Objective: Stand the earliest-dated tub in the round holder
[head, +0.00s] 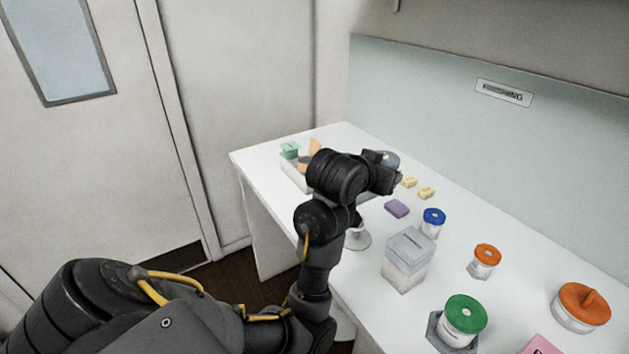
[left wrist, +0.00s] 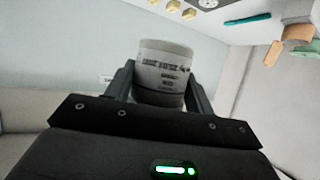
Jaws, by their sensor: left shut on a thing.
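My left gripper (left wrist: 162,88) is shut on a white tub (left wrist: 162,65) with dark printed lines, too small to read surely. In the head view my left gripper (head: 385,172) is over the far part of the table, with a grey lid-like disc (head: 391,158) showing behind it. A blue-lidded tub (head: 432,230), an orange-lidded tub (head: 482,268) and a green-lidded tub (head: 463,325) stand on the table. The green-lidded one sits in a grey angular holder (head: 437,335). A white round-based piece (head: 358,240), partly behind my arm, may be the round holder; I cannot tell.
A purple block (head: 397,209) and yellow blocks (head: 427,193) lie farther back. Pink paper (head: 540,346) lies in front.

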